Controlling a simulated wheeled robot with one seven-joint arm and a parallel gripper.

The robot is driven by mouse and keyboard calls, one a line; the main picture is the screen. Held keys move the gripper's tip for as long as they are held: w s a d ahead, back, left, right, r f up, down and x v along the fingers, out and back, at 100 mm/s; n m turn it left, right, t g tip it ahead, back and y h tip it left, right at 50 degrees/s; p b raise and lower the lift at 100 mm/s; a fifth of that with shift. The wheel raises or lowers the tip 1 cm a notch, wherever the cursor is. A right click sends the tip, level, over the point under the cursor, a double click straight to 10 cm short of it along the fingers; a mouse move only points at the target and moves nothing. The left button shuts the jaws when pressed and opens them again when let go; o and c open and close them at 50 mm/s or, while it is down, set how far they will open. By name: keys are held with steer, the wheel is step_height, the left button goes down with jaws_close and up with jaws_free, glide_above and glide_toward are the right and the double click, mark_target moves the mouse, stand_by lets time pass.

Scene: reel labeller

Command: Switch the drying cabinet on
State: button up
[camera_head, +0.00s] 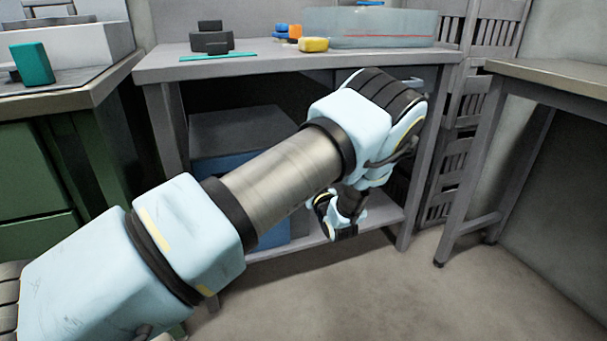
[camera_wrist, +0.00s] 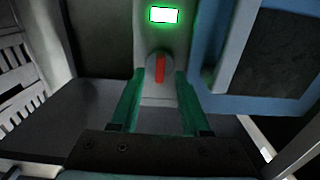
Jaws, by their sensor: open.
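In the wrist view, a round grey knob (camera_wrist: 151,68) with an upright red bar (camera_wrist: 160,69) sits on a pale grey panel (camera_wrist: 160,35). Above it, a small rectangular display (camera_wrist: 163,15) glows white with a green rim. My gripper (camera_wrist: 160,74) is open, its two green fingers pointing at the panel. The fingertips appear on either side of the knob; whether they touch it I cannot tell. A blue-framed cabinet (camera_wrist: 205,55) stands right of the panel. In the head view, the blue cabinet (camera_head: 272,232) is under the bench, partly behind my arm; knob and fingers are hidden there.
The grey bench (camera_head: 240,66) overhangs the cabinet, carrying a yellow block (camera_head: 313,45), dark blocks (camera_head: 211,40) and a translucent bin (camera_head: 390,28). Stacked grey crates (camera_head: 470,110) and another table (camera_head: 555,72) stand right. The floor (camera_head: 430,295) in front is clear.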

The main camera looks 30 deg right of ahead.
steer(key=s, duration=0.7)
steer(key=shift+s+a+p, duration=0.35)
steer(key=shift+a, duration=0.1)
